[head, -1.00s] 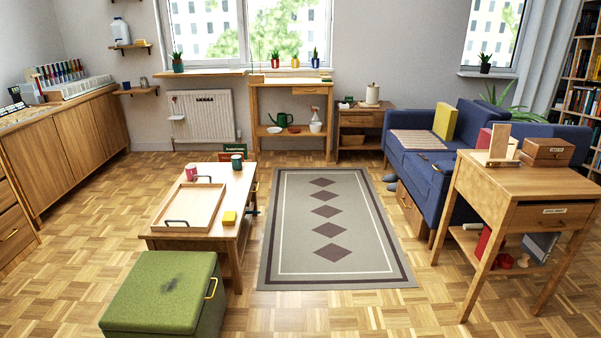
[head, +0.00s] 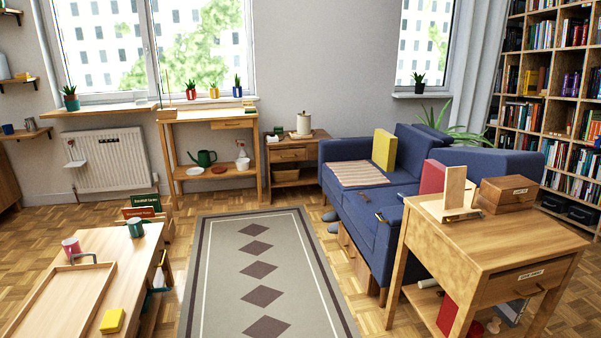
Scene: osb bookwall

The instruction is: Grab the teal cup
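A teal cup (head: 135,228) stands upright near the far end of the low wooden table (head: 90,326) at the lower left. A pink cup (head: 71,247) stands to its left, by the far end of a wooden tray (head: 62,300) with dark handles. A yellow block (head: 112,321) lies on the table to the right of the tray. Neither of my grippers shows in the head view.
A grey patterned rug (head: 215,265) covers the clear floor right of the low table. A blue sofa (head: 375,235) and a wooden side table (head: 490,245) stand on the right. A plant bench (head: 215,115) stands by the window.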

